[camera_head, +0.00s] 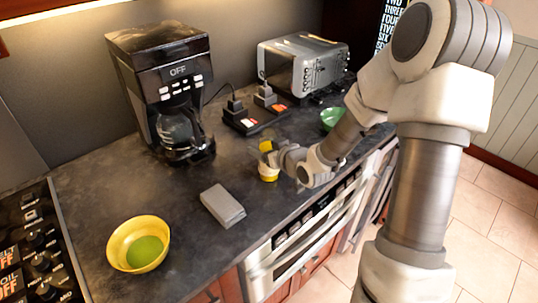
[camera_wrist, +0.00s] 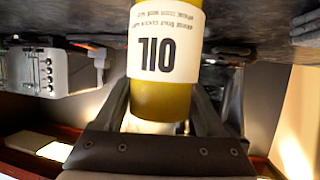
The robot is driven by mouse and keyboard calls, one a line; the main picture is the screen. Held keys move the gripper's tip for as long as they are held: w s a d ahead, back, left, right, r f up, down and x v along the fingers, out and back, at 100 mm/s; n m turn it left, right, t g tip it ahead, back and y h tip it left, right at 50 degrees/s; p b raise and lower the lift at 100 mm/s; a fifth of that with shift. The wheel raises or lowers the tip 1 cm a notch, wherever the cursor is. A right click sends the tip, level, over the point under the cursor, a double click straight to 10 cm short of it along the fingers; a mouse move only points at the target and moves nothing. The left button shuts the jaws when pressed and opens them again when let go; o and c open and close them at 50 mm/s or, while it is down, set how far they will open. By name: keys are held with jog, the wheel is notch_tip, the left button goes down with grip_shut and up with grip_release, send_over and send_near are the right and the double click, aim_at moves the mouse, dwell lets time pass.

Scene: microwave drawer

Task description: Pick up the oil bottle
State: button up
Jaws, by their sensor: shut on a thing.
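The oil bottle (camera_head: 268,171) is yellow with a white label and stands upright near the counter's front edge. In the wrist view the bottle (camera_wrist: 163,103) fills the middle, and its label with large black letters appears upside down. My gripper (camera_head: 277,157) reaches it from the right and is shut on it, with one finger on each side of the bottle in the wrist view. Part of the bottle is hidden behind the gripper in the head view. I cannot tell whether its base touches the counter.
A grey box (camera_head: 222,206) and a yellow bowl (camera_head: 122,229) with green inside lie to the left. A coffee maker (camera_head: 163,88) and a toaster (camera_head: 303,62) stand behind. A green bowl (camera_head: 330,117) sits beyond my arm. The dark counter (camera_head: 100,190) has bare room between them.

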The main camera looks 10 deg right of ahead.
grip_shut()
